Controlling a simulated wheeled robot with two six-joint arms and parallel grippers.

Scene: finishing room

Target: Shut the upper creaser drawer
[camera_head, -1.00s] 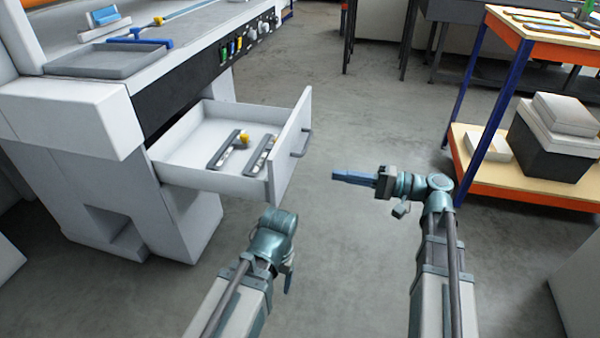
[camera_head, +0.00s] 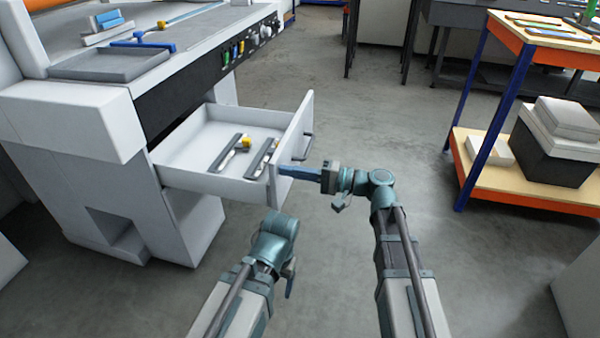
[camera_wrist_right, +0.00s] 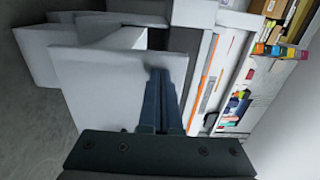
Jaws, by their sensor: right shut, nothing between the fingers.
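The upper creaser drawer (camera_head: 215,184) stands open from the white creaser (camera_head: 70,120). Its front panel (camera_head: 292,140) faces right and has a grey handle (camera_head: 307,143). Several tools, grey bars and a yellow-tipped piece, lie in the drawer. My right gripper (camera_head: 283,170) is shut and empty, with its blue fingertips at the lower front panel. In the right wrist view the shut fingers (camera_wrist_right: 160,75) point at the pale panel (camera_wrist_right: 110,85); I cannot tell if they touch. My left arm is low in front of the drawer; its fingertips are not clear.
A grey tray (camera_head: 110,63) and a blue-handled tool (camera_head: 145,42) lie on the creaser top. At right stands an orange and blue shelf cart (camera_head: 520,190) with a black and white box (camera_head: 555,145). The grey floor (camera_head: 380,130) between is clear.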

